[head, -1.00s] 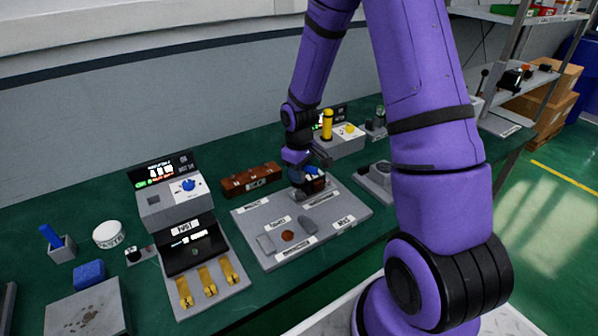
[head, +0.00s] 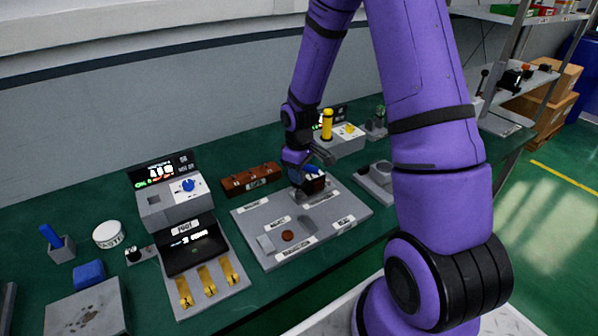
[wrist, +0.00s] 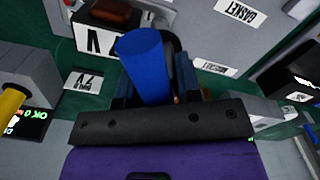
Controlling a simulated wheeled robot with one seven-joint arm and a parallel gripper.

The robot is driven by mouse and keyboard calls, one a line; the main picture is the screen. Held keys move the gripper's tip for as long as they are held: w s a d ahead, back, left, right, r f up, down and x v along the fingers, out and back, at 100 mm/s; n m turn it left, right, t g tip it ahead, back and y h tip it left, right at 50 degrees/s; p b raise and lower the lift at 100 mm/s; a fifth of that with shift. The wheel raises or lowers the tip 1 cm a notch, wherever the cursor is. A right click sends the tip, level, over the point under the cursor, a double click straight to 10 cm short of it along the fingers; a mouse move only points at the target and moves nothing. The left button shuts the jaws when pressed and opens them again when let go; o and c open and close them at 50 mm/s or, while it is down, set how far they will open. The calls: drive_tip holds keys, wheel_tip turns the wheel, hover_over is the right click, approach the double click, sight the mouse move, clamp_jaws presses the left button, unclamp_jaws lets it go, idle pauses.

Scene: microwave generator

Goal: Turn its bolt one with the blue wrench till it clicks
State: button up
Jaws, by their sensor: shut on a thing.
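In the wrist view my gripper (wrist: 158,92) is shut on an upright blue cylindrical handle, which I take as the blue wrench (wrist: 143,55). The wrench's lower end is hidden by the jaws, so I cannot see what it touches. Its blue also shows a little at my gripper in the head view. Bolt one cannot be made out; my gripper and wrist cover that spot.
A brown block (head: 250,178) lies behind the board. A grey box with a blue knob (head: 188,185) and a panel with yellow clips (head: 207,278) are left. Another blue handle (head: 49,236) stands far left.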

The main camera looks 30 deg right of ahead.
drive_tip(key=shift+m, duration=0.5)
drive_tip(key=m, duration=0.3)
drive_tip(key=shift+m, duration=0.8)
drive_tip(key=shift+m, duration=2.3)
